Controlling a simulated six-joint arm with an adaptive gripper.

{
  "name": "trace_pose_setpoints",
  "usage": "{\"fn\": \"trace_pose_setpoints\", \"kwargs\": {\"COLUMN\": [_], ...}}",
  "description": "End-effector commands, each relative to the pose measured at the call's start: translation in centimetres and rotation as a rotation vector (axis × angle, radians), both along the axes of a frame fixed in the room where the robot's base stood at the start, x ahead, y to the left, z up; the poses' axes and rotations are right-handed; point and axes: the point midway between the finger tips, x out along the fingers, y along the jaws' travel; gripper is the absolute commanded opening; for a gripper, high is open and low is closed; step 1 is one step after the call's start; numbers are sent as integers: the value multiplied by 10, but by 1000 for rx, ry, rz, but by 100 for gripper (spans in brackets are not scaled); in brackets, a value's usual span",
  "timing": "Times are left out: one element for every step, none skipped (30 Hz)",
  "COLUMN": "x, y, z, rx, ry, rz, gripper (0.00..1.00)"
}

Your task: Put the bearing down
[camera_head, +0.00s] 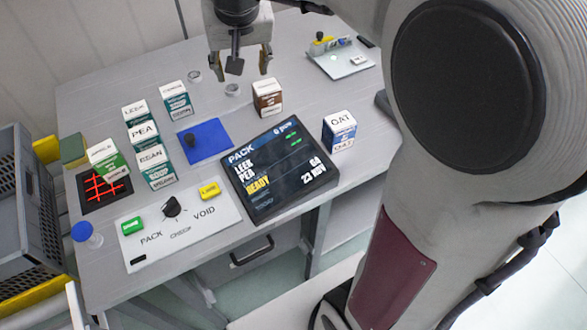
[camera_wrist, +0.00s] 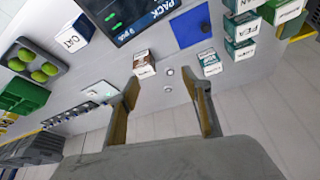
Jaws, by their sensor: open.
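My gripper (camera_head: 238,70) is open above the far part of the grey table (camera_head: 290,62), fingers pointing down and apart. In the wrist view my gripper (camera_wrist: 164,86) shows both fingers with nothing held between them. Two small round pale metallic pieces lie on the table: one (camera_head: 232,89) just below the gripper in the head view, another (camera_head: 195,76) to its left. They also show in the wrist view, one (camera_wrist: 170,72) and another (camera_wrist: 167,89), between the finger directions. They are too small to tell which is the bearing.
A brown-and-white box (camera_head: 268,97) stands right of the round pieces. Labelled boxes (camera_head: 143,134) stand left, near a blue mat (camera_head: 205,140) with a dark knob-like object. A tilted screen (camera_head: 279,168), the OAT box (camera_head: 339,131) and a pale plate (camera_head: 340,60) with small items are also on the table.

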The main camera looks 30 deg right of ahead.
Motion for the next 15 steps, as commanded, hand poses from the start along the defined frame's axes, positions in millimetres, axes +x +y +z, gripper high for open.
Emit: {"fn": "trace_pose_setpoints", "kwargs": {"x": [-12, -19, -28, -35, -41, -50, -57, -64, -72, -79, -86, -94, -101, -107, -116], "y": [1, 1, 2, 3, 4, 4, 5, 6, 6, 7, 7, 8, 9, 10, 11], "z": [4, 5, 7, 8, 9, 11, 11, 12, 12, 13, 13, 13, 12, 12, 12], "rx": [0, 0, -1, 0, 0, -1, -2, -2, -3, -4, -4, -4, -4, -4, -5], "ry": [-5, -6, -8, -10, -11, -13, -15, -16, -18, -20, -22, -24, -25, -27, -29], "rz": [9, 16, 26, 32, 38, 47, 53, 60, 70, 76, 83, 91, 99, 104, 113], "gripper": [48, 48, 48, 48, 48, 48, 48, 48, 48, 48, 48, 48, 48, 48, 48]}}
